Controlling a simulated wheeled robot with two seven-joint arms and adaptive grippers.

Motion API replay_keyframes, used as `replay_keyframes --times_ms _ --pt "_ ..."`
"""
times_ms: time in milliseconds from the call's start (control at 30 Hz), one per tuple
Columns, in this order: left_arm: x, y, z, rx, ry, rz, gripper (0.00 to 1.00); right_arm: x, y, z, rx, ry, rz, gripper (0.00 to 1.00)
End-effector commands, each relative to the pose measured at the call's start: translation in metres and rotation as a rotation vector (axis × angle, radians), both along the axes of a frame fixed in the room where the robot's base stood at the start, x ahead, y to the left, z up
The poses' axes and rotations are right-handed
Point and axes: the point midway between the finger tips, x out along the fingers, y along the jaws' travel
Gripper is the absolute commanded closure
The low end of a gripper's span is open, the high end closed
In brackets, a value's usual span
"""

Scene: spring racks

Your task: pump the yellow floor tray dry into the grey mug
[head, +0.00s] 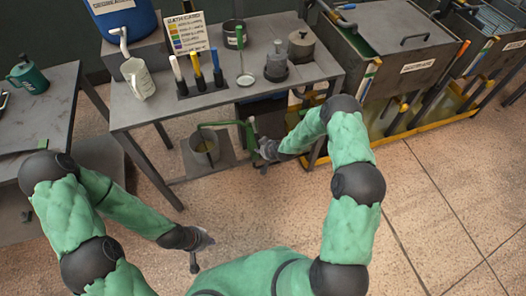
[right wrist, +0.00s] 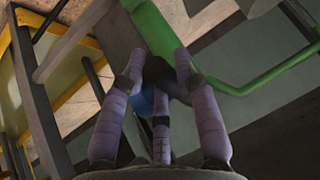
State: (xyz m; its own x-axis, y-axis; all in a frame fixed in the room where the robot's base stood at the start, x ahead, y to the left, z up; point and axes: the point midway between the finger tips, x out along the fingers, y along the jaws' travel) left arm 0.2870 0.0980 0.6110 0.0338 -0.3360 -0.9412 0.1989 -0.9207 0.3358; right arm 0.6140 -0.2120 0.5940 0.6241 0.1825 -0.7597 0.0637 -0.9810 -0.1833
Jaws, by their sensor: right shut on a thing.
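A green hand pump (head: 250,135) stands under the bench, and its green spout pipe (head: 215,125) reaches left over a grey mug (head: 204,158) on the low shelf. The mug's inside looks yellowish; its level is unclear. My right gripper (head: 264,150) is beside the pump. In the right wrist view its fingers (right wrist: 160,85) are closed around a dark pump handle (right wrist: 168,78), with green pipe (right wrist: 250,88) beyond. The yellow floor tray (head: 440,118) lies under the tanks at right; how much liquid it holds is unclear. My left gripper (head: 200,250) is open and empty above the floor.
Grey tanks (head: 395,55) stand at right. A side table (head: 60,100) is at left. The tiled floor at right is clear.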

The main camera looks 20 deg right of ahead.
Motion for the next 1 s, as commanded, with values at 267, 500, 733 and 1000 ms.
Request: replay_keyframes --times_ms 267,500,733,1000 --pt "0.0002 0.0001 -0.0079 0.0 0.0 0.0 1.0 0.0032 -0.0005 -0.003 -0.002 -0.04 0.001 1.0" --pt "0.0001 0.0001 -0.0082 0.0 0.0 0.0 1.0 0.0033 -0.0003 -0.0033 -0.001 -0.043 0.002 1.0" --pt "0.0001 0.0 -0.0083 0.0 0.0 0.0 1.0 0.0031 -0.0002 -0.0037 -0.001 -0.042 0.002 0.58" --pt "0.0001 0.0001 -0.0082 0.0 0.0 0.0 1.0 0.0022 0.0 -0.0041 0.0 -0.039 0.001 0.44"
